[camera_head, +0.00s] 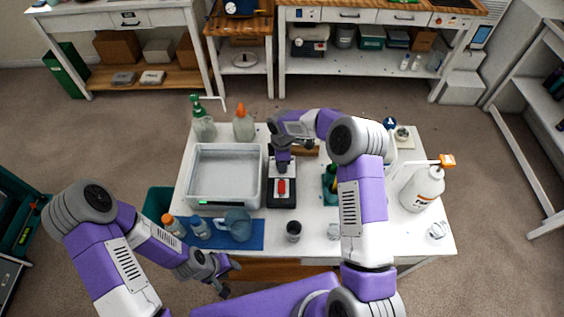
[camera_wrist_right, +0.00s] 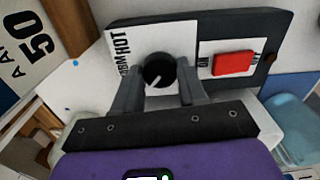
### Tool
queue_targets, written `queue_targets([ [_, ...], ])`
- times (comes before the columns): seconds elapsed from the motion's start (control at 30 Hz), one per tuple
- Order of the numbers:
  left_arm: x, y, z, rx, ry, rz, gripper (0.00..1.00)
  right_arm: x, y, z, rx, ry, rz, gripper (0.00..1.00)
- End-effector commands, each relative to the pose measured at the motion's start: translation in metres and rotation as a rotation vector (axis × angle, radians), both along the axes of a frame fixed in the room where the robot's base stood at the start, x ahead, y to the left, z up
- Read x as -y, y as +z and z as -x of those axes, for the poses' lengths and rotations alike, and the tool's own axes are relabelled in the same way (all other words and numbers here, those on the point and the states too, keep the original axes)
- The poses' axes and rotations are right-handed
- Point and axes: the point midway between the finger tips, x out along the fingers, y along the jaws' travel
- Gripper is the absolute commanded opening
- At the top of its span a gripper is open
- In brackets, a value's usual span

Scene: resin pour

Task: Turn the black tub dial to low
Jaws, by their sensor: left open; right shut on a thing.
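The black dial (camera_wrist_right: 158,70) sits on a white panel of a dark control box (camera_wrist_right: 262,24) in the right wrist view. A white pointer line shows on the dial, at its lower left in that view. The words HOT and, partly cut off, WARM are printed beside it; no LOW label is readable. My right gripper (camera_wrist_right: 160,88) has one finger on each side of the dial and is shut on it. In the head view the right gripper (camera_head: 282,163) hides the dial. My left gripper (camera_head: 231,279) is open and empty near the table's front edge.
The grey tub (camera_head: 187,180) stands left of the box. A red switch (camera_wrist_right: 233,63) is beside the dial. A blue mat (camera_head: 255,235) with a jug (camera_head: 238,224) and bottles lies in front. A dark cup (camera_head: 293,232) stands on bare white table.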

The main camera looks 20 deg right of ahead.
Motion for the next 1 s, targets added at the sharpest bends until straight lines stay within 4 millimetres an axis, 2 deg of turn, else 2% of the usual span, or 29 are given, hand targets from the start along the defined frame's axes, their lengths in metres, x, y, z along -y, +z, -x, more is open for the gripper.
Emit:
queue_targets([
  [0.4, 0.0, 0.0, 0.0, 0.0, 0.0, 0.0, 0.43, 0.0, 0.0, 0.0, 0.0, 0.005, 0.0, 0.11],
  [0.43, 0.0, 0.0, 0.0, 0.0, 0.0, 0.0, 0.43, 0.0, 0.0, 0.0, 0.0, 0.005, 0.0, 0.46],
  [0.57, 0.0, 0.0, 0.0, 0.0, 0.0, 0.0, 0.43, 0.0, 0.0, 0.0, 0.0, 0.005, 0.0, 0.66],
  [0.87, 0.0, 0.0, 0.0, 0.0, 0.0, 0.0, 0.43, 0.0, 0.002, 0.0, 0.001, 0.004, 0.0, 0.67],
  [1.0, 0.0, 0.001, 0.0, 0.0, 0.0, 0.0, 0.43, 0.0, 0.016, -0.001, 0.004, 0.004, 0.0, 0.67],
])
